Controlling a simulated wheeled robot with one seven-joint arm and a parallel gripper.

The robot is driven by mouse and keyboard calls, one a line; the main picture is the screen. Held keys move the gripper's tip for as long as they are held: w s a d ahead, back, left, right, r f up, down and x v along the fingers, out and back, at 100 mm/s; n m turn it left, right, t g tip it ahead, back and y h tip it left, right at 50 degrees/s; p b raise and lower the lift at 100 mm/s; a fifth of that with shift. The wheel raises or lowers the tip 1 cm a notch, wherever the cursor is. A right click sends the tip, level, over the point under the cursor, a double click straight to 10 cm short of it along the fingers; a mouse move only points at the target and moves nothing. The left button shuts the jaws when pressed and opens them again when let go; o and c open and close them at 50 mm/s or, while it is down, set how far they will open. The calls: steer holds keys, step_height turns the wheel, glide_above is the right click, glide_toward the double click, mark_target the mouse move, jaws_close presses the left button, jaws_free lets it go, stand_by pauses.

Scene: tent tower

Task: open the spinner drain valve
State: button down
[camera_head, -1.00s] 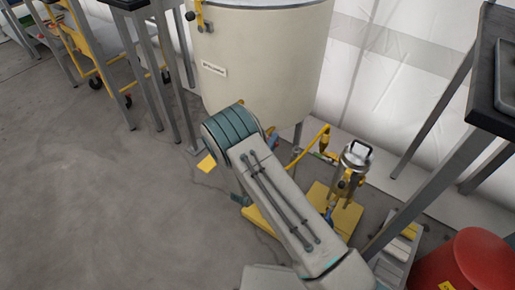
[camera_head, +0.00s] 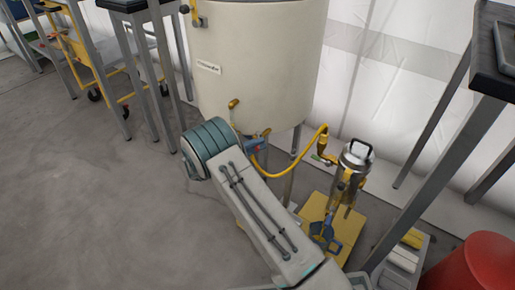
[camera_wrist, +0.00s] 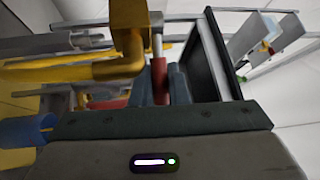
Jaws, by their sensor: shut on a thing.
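The spinner is a large cream tank (camera_head: 262,60) on grey legs at the top middle of the head view. Low on its front are brass-coloured fittings, partly behind my arm. In the wrist view a brass-yellow valve body and pipe (camera_wrist: 128,38) fill the upper left, with a red handle (camera_wrist: 158,82) hanging below on a metal stem. My gripper's blue-grey fingers (camera_wrist: 165,88) are shut on this red handle. In the head view my gripper (camera_head: 257,146) shows small beside my wrist, under the tank's lower edge, with a bit of red at it. Its fingertips are mostly hidden.
A yellow hose (camera_head: 296,165) loops from the tank fittings to a steel canister (camera_head: 353,168) with a black handle. A yellow platform (camera_head: 335,218) is below. A grey-legged table stands at right, a red drum (camera_head: 482,268) at lower right. The floor at left is clear.

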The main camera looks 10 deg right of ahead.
steer(key=shift+m+g, duration=0.3)
steer(key=shift+g, duration=0.1)
steer(key=c, duration=1.4)
jaws_free()
steer(key=shift+d, duration=0.1)
steer(key=shift+a, duration=0.2)
steer(key=p+v, duration=0.3)
steer(key=v, duration=1)
steer(key=shift+a+f, duration=0.3)
